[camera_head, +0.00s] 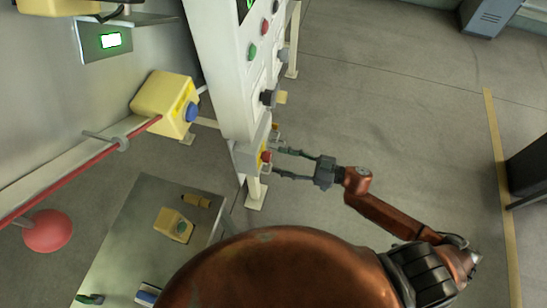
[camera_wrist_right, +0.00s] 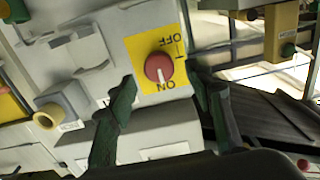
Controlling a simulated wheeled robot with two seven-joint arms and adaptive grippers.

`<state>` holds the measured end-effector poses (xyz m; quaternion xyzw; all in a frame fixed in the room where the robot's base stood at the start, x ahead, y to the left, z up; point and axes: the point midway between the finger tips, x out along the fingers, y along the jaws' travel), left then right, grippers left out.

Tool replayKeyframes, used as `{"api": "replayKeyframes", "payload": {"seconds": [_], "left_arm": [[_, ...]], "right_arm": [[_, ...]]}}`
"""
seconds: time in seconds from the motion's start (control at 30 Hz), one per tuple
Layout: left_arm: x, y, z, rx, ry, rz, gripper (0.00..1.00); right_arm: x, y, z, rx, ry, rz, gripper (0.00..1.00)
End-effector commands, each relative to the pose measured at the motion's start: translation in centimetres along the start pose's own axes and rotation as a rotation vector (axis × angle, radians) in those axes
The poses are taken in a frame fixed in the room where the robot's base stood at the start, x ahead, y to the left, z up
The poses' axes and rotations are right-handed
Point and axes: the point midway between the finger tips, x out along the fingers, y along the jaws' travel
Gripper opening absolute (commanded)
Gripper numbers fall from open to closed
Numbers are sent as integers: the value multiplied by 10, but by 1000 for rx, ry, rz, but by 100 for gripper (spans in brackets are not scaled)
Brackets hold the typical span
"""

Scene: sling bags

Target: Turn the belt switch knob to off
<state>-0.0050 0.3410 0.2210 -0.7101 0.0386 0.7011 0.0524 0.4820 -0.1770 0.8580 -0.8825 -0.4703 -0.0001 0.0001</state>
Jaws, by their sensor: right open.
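The red belt switch knob (camera_wrist_right: 158,68) sits on a yellow plate marked ON and OFF, upside down in the right wrist view. Its white pointer mark is toward ON. In the head view the knob (camera_head: 266,156) is on the lower box of the white panel. My right gripper (camera_head: 275,161) is open, its fingers reaching toward the knob. In the wrist view the right gripper's green fingers (camera_wrist_right: 161,78) stand on either side of the knob, apart from each other. I cannot tell whether either finger touches it. My left gripper is not in view.
The tall white panel (camera_head: 225,60) carries several other buttons and a black switch (camera_head: 268,97). A yellow box with a blue button (camera_head: 165,103) is at the left. A table (camera_head: 135,225) with small parts stands at the lower left. The floor (camera_head: 400,120) at the right is clear.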

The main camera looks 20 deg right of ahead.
Motion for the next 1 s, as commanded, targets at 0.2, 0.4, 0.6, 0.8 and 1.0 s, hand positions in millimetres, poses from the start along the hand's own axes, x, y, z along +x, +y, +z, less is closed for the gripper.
{"api": "replayKeyframes", "payload": {"seconds": [0.2, 0.4, 0.6, 0.8, 1.0], "left_arm": [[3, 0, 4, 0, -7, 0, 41], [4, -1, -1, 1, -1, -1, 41], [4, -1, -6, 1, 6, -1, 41], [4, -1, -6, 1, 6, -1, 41], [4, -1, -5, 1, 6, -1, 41]], "right_arm": [[28, 0, 0, 0, 1, 0, 47], [34, 0, 1, 1, 0, 2, 47], [34, 0, 1, 1, -1, 2, 46], [34, 0, 1, 1, -1, 2, 32], [34, 0, 1, 1, -1, 2, 18]]}}
